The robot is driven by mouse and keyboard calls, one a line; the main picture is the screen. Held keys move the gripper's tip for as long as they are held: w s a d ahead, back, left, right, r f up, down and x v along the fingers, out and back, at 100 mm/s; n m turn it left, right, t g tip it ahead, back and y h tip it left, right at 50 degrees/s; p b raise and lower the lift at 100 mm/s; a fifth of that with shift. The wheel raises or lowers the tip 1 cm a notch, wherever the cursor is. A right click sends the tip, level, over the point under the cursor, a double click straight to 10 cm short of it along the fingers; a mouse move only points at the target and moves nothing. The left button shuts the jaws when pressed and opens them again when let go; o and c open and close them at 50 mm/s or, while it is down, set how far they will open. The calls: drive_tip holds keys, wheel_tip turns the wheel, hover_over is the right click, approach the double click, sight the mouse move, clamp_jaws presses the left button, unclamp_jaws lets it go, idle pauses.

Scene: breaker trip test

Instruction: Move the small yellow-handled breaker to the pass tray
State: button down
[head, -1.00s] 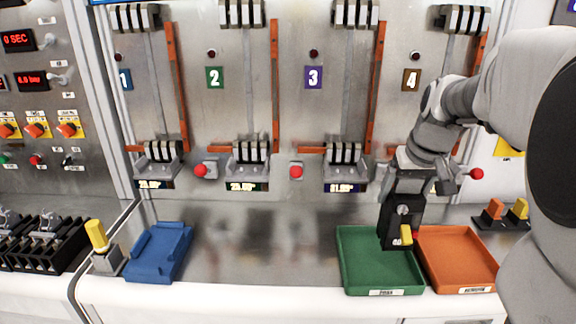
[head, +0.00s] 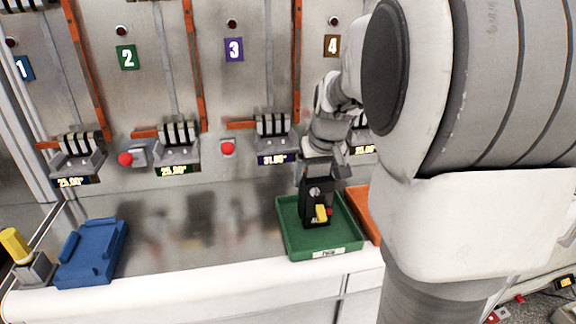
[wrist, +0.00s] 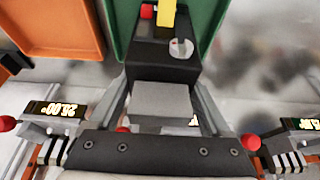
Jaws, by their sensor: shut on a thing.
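The small black breaker (head: 314,208) with a yellow handle (head: 321,213) is upright at the green pass tray (head: 341,247), within its outline in the head view. I cannot tell whether its bottom touches the tray floor. My gripper (head: 318,167) is above the breaker, pointing down, and is shut on its upper end. In the wrist view, the breaker (wrist: 165,58) sits between my two fingers, its yellow handle (wrist: 166,12) at the top edge, with the green tray (wrist: 203,22) around it.
An orange tray (head: 362,206) stands right of the green tray, partly hidden by my arm. A blue cradle (head: 92,253) and a yellow-handled post (head: 20,247) stand at the left. The panel with red knobs (head: 228,147) rises behind. Bare metal counter lies between cradle and green tray.

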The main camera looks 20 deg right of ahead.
sight(319, 206)
unclamp_jaws()
drive_tip(key=shift+f, duration=0.15)
drive_tip(key=shift+r, duration=0.3)
drive_tip(key=p+v, duration=0.2)
drive_tip(key=v, duration=0.8)
drive_tip(key=shift+s+r, duration=0.15)
drive_tip(key=shift+r, duration=0.15)
drive_tip(key=s+a+f+n+t, duration=0.1)
drive_tip(key=s+a+f, duration=0.3)
drive_tip(key=s+a, duration=1.1)
drive_tip(key=shift+s+f+n+y, duration=0.2)
drive_tip(key=shift+s+n+y, duration=0.2)
drive_tip(key=shift+s+n, duration=0.5)
